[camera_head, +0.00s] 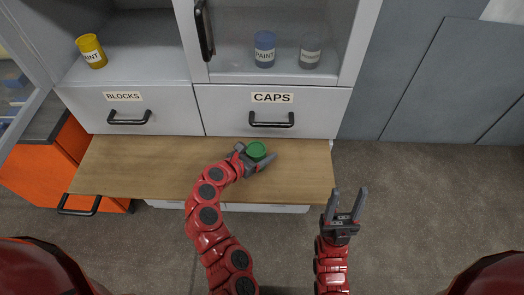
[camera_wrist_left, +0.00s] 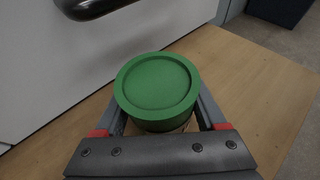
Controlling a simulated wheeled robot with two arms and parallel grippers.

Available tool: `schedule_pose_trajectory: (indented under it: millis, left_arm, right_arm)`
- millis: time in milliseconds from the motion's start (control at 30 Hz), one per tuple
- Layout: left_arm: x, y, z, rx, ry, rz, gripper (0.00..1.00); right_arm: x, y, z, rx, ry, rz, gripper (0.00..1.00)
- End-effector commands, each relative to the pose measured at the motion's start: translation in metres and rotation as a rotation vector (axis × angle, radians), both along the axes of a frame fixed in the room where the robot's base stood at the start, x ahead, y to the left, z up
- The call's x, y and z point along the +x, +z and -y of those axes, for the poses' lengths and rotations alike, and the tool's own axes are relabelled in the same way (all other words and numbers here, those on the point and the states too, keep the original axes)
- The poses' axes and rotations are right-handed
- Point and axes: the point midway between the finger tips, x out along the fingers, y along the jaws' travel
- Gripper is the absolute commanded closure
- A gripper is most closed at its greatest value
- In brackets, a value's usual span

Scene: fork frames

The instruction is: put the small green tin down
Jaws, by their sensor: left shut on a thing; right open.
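The small green tin (camera_head: 256,151) is between the fingers of my left gripper (camera_head: 256,157), at the wooden worktop below the CAPS drawer. In the left wrist view the tin (camera_wrist_left: 157,86) shows its round recessed top, upright, with a finger of the left gripper (camera_wrist_left: 158,115) on each side. The gripper is shut on it. I cannot tell whether the tin's bottom touches the wood, as its lower part is hidden. My right gripper (camera_head: 345,205) is open and empty, over the floor right of the worktop.
The wooden worktop (camera_head: 130,165) is bare left of my left arm. Behind it are a BLOCKS drawer (camera_head: 160,116) and a CAPS drawer (camera_head: 225,118), both shut. Above stand a yellow tin (camera_head: 91,51), a blue tin (camera_head: 264,49) and a grey tin (camera_head: 310,52). An orange cabinet (camera_head: 60,160) is at left.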

Motion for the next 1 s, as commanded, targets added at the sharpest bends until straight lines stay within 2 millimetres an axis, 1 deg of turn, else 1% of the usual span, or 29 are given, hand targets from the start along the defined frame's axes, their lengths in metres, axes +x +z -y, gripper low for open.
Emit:
schedule_pose_trajectory:
  millis: [167,200,333,367,567,633,733,833,1000]
  left_arm:
    - [0.0,-0.002,0.0,-0.001,0.001,0.0,1.0]
    - [0.0,-0.003,0.0,0.0,0.001,0.0,0.25]
    - [0.0,-0.002,0.0,0.0,0.0,0.0,0.02]
    - [0.0,-0.002,0.0,0.001,0.0,-0.001,0.0]
    - [0.0,-0.002,0.0,0.001,0.0,-0.001,0.0]
    - [0.0,0.001,0.0,0.001,0.0,0.001,0.0]
    - [-0.005,0.003,-0.004,0.0,0.001,0.0,0.0]
    - [-0.014,0.008,-0.012,0.0,0.005,0.002,0.0]
    - [-0.038,0.019,-0.031,-0.002,0.005,-0.001,0.0]
  right_arm:
    - [0.0,-0.001,0.0,0.0,0.0,0.0,0.48]
    - [0.0,-0.001,0.0,0.0,0.0,0.0,0.48]
    - [0.0,-0.001,0.0,0.0,0.0,0.0,0.48]
    - [0.0,-0.001,0.0,0.0,0.0,0.0,0.48]
    - [0.0,-0.001,0.0,0.0,0.0,0.0,0.48]
    - [0.0,0.001,0.0,0.0,0.0,0.0,0.48]
    - [0.0,0.0,0.0,0.0,0.0,0.0,0.48]
    - [0.0,-0.001,0.0,0.0,0.0,0.0,0.48]
    - [0.0,-0.002,0.0,0.0,0.0,0.0,0.48]
